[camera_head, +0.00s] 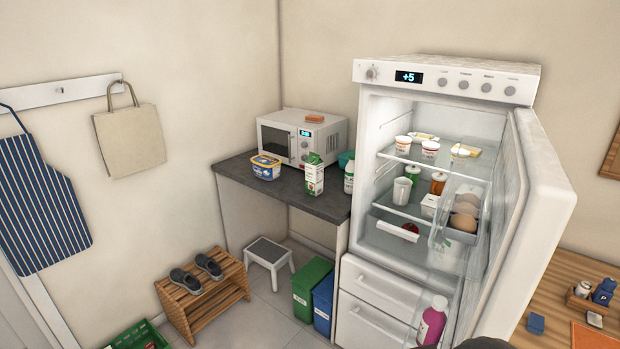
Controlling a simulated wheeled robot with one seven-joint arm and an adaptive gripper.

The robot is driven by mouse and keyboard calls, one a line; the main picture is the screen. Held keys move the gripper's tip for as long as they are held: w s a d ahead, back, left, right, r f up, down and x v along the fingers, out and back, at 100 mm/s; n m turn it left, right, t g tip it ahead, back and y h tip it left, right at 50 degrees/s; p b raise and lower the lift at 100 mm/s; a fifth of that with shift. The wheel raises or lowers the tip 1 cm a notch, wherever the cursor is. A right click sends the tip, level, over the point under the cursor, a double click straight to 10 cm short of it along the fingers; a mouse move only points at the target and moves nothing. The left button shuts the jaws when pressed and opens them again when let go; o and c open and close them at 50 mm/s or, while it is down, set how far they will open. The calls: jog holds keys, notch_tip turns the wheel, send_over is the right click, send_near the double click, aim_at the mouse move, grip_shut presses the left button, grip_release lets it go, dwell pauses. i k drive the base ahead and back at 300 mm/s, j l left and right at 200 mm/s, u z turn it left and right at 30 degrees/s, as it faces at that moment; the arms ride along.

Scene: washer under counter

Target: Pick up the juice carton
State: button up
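A white and green gable-top carton (314,174) stands upright on the dark counter (237,172), near its front edge and in front of the microwave. Its label is too small to read, so I cannot tell for sure that it is the juice carton. A white bottle with green on it (349,183) stands just to its right, close to the fridge side. My gripper is not in view; only a dark rounded shape, perhaps part of my arm, shows at the bottom edge.
A blue and yellow tub (265,167) is left of the carton, and the microwave (299,142) is behind. The fridge (366,224) is open, its door (541,205) swung out to the right. A step stool (270,251) and bins (310,287) are below the counter.

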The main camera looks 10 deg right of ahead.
aim_at(314, 164)
jog(key=i+j+z, duration=0.15)
jog(key=i+j, duration=0.2)
jog(key=i+j+z, duration=0.1)
jog(key=i+j, duration=0.2)
jog(key=i+j+z, duration=0.15)
jog(key=i+j, duration=0.2)
jog(key=i+j+z, duration=0.1)
jog(key=i+j, duration=0.15)
jog(key=j, duration=0.25)
jog(key=i+j+z, duration=0.15)
jog(key=i+j, duration=0.15)
jog(key=j, duration=0.15)
jog(key=i+j+z, duration=0.1)
jog(key=i+j, duration=0.15)
jog(key=j, duration=0.25)
jog(key=i+j+z, duration=0.15)
jog(key=j, duration=0.3)
jog(key=i+j+z, duration=0.1)
jog(key=i+j, duration=0.2)
jog(key=j, duration=0.25)
